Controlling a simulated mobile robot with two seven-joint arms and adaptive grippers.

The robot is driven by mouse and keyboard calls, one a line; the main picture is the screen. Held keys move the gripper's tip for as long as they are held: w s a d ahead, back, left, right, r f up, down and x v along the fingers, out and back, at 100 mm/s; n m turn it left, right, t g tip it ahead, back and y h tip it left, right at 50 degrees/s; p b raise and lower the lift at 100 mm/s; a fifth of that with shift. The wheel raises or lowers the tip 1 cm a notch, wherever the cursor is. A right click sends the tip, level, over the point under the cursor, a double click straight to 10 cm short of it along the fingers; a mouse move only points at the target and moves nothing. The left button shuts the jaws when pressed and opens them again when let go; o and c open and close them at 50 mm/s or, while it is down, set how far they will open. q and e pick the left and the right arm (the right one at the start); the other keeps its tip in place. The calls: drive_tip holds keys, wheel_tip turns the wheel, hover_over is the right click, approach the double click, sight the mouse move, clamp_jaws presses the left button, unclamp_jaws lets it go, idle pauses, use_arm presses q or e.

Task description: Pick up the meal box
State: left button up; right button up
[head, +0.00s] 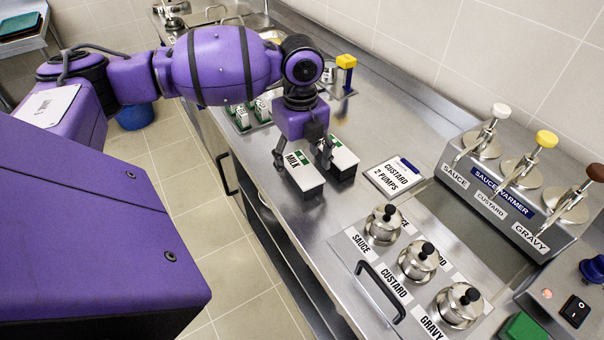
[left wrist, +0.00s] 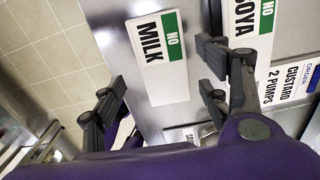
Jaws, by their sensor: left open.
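Two dark boxes with white and green lids stand side by side on the steel counter. The nearer meal box, marked NO MILK (head: 306,182), also shows in the left wrist view (left wrist: 160,60). The other box (head: 345,160) reads NO, with part of OYA visible in the left wrist view (left wrist: 252,52). My left gripper (head: 302,158) is open and empty above the NO MILK box. In the left wrist view its fingers (left wrist: 160,90) spread to either side of that box, the right one near the gap between the boxes. Contact cannot be told. My right gripper is out of view.
An order card reading CUSTARD 2 PUMPS (head: 394,177) lies right of the boxes. Lidded pots (head: 417,260) and a sauce warmer with pumps (head: 515,195) stand farther right. More small boxes (head: 250,114) sit behind my arm. The counter's front edge is close to the NO MILK box.

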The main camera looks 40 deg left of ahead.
sight(302, 168)
use_arm(q)
drive_tip(key=f, duration=0.3)
drive_tip(key=shift+w+f, duration=0.1)
drive_tip(key=shift+w, duration=0.25)
drive_tip(key=shift+a+f, duration=0.1)
drive_tip(key=shift+f, duration=0.25)
drive_tip(key=shift+c, duration=0.5)
drive_tip(key=c, duration=1.4)
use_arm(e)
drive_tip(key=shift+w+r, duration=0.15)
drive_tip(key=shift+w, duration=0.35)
